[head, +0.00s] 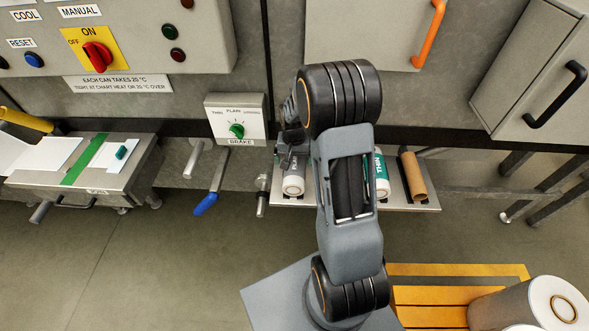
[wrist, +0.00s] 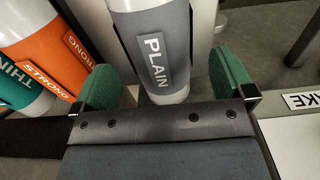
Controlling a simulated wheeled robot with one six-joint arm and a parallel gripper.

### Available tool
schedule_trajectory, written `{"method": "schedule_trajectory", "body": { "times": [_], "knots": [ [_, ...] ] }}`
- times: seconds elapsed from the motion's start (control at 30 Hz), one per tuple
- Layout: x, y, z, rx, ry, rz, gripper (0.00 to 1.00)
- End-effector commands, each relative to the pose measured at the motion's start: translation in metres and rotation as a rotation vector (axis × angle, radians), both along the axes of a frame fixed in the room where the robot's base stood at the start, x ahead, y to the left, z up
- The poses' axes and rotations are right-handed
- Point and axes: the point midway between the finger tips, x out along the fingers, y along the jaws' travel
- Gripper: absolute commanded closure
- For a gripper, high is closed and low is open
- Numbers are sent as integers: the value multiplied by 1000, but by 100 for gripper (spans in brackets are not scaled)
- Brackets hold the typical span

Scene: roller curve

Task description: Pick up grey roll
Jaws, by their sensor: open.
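The grey roll, labelled PLAIN, stands out in the wrist view (wrist: 155,40), with its white end toward my gripper. In the head view its white end and part of its grey side (head: 293,184) show on the shelf, left of my arm. My gripper (wrist: 165,85) is open, with one green finger on each side of the roll's near end in the picture. Gaps show between the roll and both fingers.
An orange STRONG roll (wrist: 45,50) and a teal THIN roll (wrist: 22,88) lie left of the grey roll in the wrist view. The shelf (head: 425,205) also holds a brown tube (head: 413,177). A BRAKE dial box (head: 236,120) and blue-handled lever (head: 207,203) are nearby.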

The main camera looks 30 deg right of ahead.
Motion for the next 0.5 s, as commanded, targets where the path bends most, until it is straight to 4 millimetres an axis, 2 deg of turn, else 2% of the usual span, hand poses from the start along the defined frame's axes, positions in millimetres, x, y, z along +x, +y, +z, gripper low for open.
{"method": "schedule_trajectory", "body": {
  "times": [0.13,0.4,0.5],
  "knots": [
    [-1,-1,-10,0,2,0,0],
    [-2,-2,-45,0,2,1,0],
    [-2,-2,-51,0,0,0,0]
  ]
}}
